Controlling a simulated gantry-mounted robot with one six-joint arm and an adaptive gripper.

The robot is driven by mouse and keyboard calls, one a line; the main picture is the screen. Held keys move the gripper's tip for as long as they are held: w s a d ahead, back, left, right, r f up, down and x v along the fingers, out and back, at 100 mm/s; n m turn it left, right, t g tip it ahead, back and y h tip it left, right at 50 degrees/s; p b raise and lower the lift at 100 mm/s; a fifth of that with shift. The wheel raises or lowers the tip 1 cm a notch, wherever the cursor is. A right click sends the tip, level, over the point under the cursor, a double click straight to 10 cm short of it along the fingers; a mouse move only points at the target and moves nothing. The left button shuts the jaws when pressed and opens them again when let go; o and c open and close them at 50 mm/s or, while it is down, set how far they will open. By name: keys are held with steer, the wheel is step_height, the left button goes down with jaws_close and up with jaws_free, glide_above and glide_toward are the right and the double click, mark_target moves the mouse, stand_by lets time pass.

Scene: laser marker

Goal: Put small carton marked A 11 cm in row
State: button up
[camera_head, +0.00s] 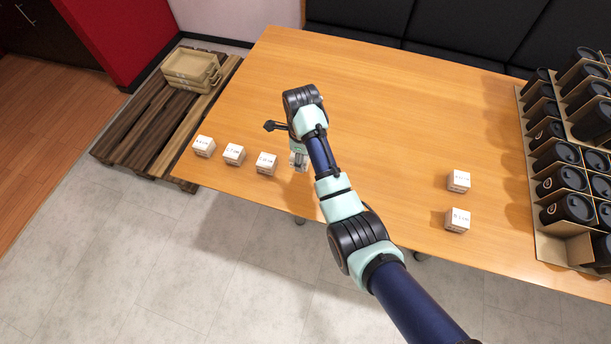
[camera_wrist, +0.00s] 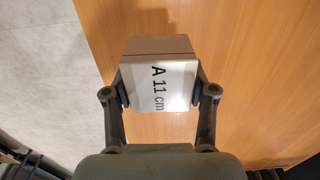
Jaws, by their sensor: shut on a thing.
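The small white carton marked "A 11 cm" (camera_wrist: 160,85) is between the two fingers of my gripper (camera_wrist: 161,94) in the wrist view, its label facing the camera. In the head view my gripper (camera_head: 299,159) is low over the near-left part of the table, just right of a row of three white cartons. These are the left carton (camera_head: 204,146), the middle carton (camera_head: 234,154) and the right carton (camera_head: 266,163). The held carton is mostly hidden by my gripper there. I cannot tell if it touches the table.
Two more white cartons, one farther (camera_head: 458,181) and one nearer (camera_head: 457,219), stand on the right of the wooden table (camera_head: 390,100). A cardboard rack (camera_head: 550,249) of black cups is at the right edge. A pallet (camera_head: 135,130) with tan trays (camera_head: 190,70) stands left.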

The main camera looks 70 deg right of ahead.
mark_target(303, 177)
step_height(303, 177, down, 10)
steer(key=b, duration=0.2)
steer(key=shift+r+b, duration=0.15)
steer(key=shift+b, duration=0.2)
steer(key=shift+d, duration=0.1)
steer(key=o, duration=1.2)
step_height(303, 177, up, 12)
steer(key=p, duration=0.4)
steer(key=shift+p, duration=0.3)
